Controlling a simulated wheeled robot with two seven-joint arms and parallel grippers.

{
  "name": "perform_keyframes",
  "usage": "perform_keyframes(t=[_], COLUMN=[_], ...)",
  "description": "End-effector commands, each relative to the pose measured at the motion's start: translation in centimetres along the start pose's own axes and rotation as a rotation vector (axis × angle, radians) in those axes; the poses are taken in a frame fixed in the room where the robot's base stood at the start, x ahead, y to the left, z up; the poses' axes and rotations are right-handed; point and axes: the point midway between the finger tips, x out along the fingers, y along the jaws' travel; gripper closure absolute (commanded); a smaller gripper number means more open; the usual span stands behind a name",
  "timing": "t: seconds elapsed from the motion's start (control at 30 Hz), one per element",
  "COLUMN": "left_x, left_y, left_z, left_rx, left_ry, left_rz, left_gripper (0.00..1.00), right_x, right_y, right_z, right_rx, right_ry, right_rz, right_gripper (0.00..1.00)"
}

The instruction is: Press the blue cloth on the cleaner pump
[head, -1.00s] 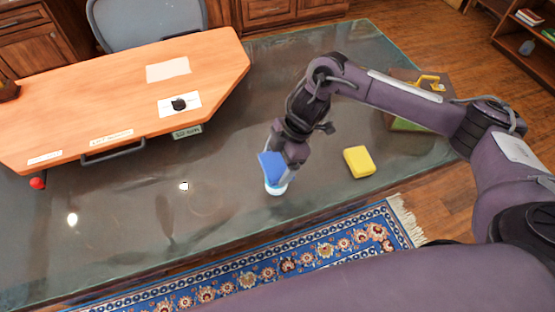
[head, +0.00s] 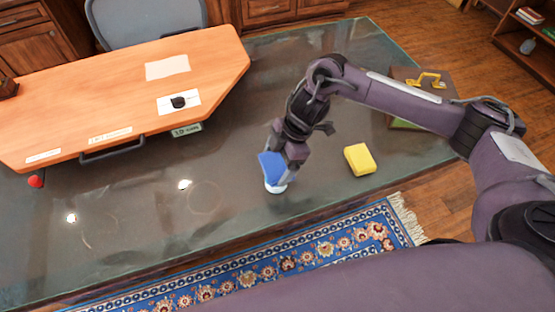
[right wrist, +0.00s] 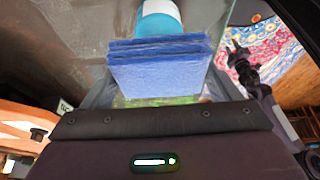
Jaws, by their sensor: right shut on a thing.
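My right gripper (head: 284,160) is shut on the blue cloth (head: 270,167), near the front edge of the glass-topped desk. The cleaner pump (head: 276,187) stands upright directly below the cloth; only its pale base shows in the head view. In the right wrist view the folded blue cloth (right wrist: 160,70) lies across the jaws, and the light-blue and white pump (right wrist: 160,18) shows just beyond it, partly covered by it. The cloth appears to touch the pump, but how firmly I cannot tell.
An orange wooden board (head: 120,95) with labels and a handle covers the left back. A red knob (head: 35,181) is at far left. The glass left of the pump is clear.

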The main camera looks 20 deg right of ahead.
Motion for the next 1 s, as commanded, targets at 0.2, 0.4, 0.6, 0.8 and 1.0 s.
perform_keyframes(t=[0.2, 0.4, 0.6, 0.8, 1.0], left_x=[0.19, 0.33, 0.39, 0.38, 0.29], left_y=[0.03, 0.05, 0.06, 0.07, 0.06], left_z=[0.01, 0.02, 0.02, 0.01, 0.00], left_rx=[0.001, 0.001, 0.002, 0.002, 0.001], left_ry=[0.000, 0.000, 0.000, 0.000, 0.000], left_rz=[0.000, 0.001, 0.001, 0.001, 0.001], left_gripper=[0.64, 0.64, 0.64, 0.64, 0.64], right_x=[0.31, 0.55, 0.67, 0.68, 0.69], right_y=[-0.01, -0.03, -0.03, -0.05, -0.06], right_z=[0.12, 0.22, 0.28, 0.28, 0.29], right_rx=[0.000, 0.000, 0.000, 0.000, 0.000], right_ry=[0.000, 0.000, -0.001, -0.001, -0.001], right_rz=[0.000, -0.001, -0.001, -0.001, -0.002], right_gripper=[0.35, 0.35, 0.35, 0.35, 0.35])
